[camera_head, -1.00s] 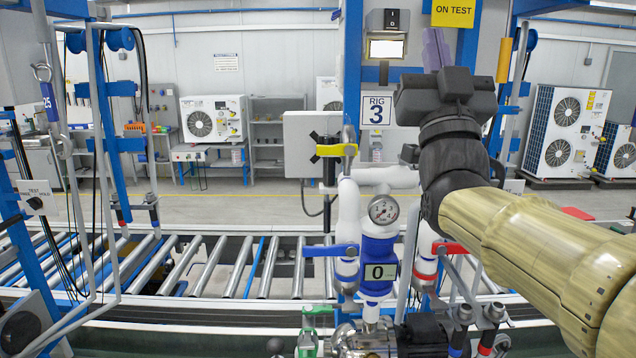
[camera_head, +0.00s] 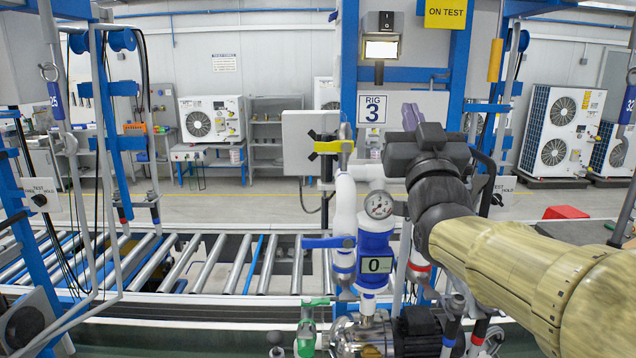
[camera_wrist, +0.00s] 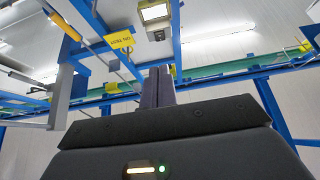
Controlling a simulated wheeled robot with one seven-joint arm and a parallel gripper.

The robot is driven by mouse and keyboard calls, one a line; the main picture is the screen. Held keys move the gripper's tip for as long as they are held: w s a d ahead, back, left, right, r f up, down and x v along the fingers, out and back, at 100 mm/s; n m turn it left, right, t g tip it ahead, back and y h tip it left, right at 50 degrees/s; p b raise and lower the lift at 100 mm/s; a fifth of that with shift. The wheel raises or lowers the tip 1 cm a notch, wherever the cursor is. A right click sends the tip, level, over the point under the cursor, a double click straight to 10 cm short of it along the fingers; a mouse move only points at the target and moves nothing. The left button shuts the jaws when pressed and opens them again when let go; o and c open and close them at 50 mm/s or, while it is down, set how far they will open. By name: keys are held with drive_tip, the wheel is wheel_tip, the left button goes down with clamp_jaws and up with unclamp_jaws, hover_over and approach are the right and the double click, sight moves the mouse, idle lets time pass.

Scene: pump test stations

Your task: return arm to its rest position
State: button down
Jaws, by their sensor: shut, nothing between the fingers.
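My gripper (camera_head: 412,116) is at the end of my tan and black arm, right of centre in the head view. Its two purple fingers point up, in front of the blue rig frame and just right of the RIG 3 sign (camera_head: 372,107). In the wrist view the fingers (camera_wrist: 157,88) are pressed together with nothing between them. They point up toward a lit lamp (camera_wrist: 154,12). The arm stands apart from the white pipe with the gauge (camera_head: 378,205) in the picture, though depth is hard to judge.
The pump (camera_head: 365,335) with its blue-handled valve (camera_head: 330,242) and counter reading 0 (camera_head: 377,265) stands below and left of the arm. Blue posts and hoses rise close to the arm's right. A roller conveyor (camera_head: 205,268) runs behind. A yellow ON TEST sign (camera_head: 446,13) hangs above.

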wheel_tip(320, 180, down, 28)
drive_tip(key=w+g, duration=0.1)
drive_tip(key=g, duration=1)
drive_tip(key=s+f+g, duration=1)
drive_tip(key=s+f, duration=0.8)
drive_tip(key=f, duration=0.2)
drive_tip(key=shift+d+f+g, duration=0.3)
drive_tip(key=shift+f, duration=0.1)
drive_tip(key=c, duration=2.2)
unclamp_jaws()
drive_tip(key=shift+w, duration=0.1)
